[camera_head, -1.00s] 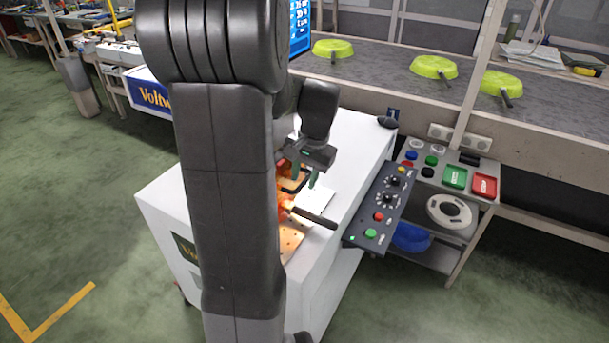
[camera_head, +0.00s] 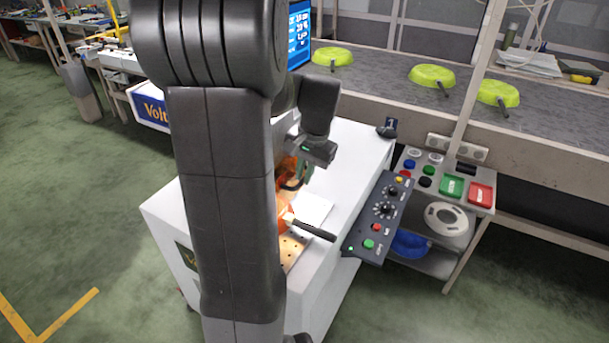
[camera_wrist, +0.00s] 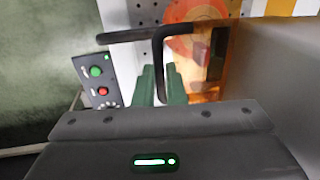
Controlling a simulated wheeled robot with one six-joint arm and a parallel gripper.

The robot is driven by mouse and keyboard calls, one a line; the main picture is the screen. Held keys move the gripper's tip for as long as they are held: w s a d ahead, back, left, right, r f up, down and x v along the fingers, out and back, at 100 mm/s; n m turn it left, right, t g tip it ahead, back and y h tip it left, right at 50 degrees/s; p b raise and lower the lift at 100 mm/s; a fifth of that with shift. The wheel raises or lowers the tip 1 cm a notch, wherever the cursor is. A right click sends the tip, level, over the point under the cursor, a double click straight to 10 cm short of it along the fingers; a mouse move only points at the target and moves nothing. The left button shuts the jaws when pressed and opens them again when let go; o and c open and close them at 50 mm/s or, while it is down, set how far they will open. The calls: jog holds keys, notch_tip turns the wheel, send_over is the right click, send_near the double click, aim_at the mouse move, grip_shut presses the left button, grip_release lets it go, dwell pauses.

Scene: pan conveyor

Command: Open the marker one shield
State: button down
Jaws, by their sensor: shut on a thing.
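The marker shield is a see-through orange cover with a black handle. In the head view the shield (camera_head: 286,165) is partly hidden behind my arm. In the wrist view the orange shield (camera_wrist: 212,85) is at the right, and its bent black handle (camera_wrist: 161,72) runs down between my green fingers. My gripper (camera_wrist: 160,85) is shut on this handle; in the head view my gripper (camera_head: 303,172) is at the shield's side. An orange pan with a black handle (camera_head: 314,231) lies beneath the shield; the pan body shows in the wrist view (camera_wrist: 180,46).
A control panel (camera_head: 380,215) with knobs and buttons is on the right side of the white cabinet (camera_head: 345,160). A conveyor (camera_head: 385,75) with green pans runs behind. A side shelf (camera_head: 460,215) holds coloured trays. Green floor is open at the left.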

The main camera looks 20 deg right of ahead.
notch_tip(320, 180, up, 6)
jog(key=p, duration=0.3)
jog(key=shift+f, duration=0.15)
jog(key=c, duration=1.5)
grip_release()
jog(key=shift+f, duration=0.1)
jog(key=r, duration=0.4)
jog(key=s+d+r, duration=0.1)
jog(key=r, duration=0.8)
jog(key=shift+s+d+r, duration=0.3)
jog(key=shift+s+d, duration=0.05)
jog(key=shift+s, duration=0.05)
jog(key=shift+f, duration=0.1)
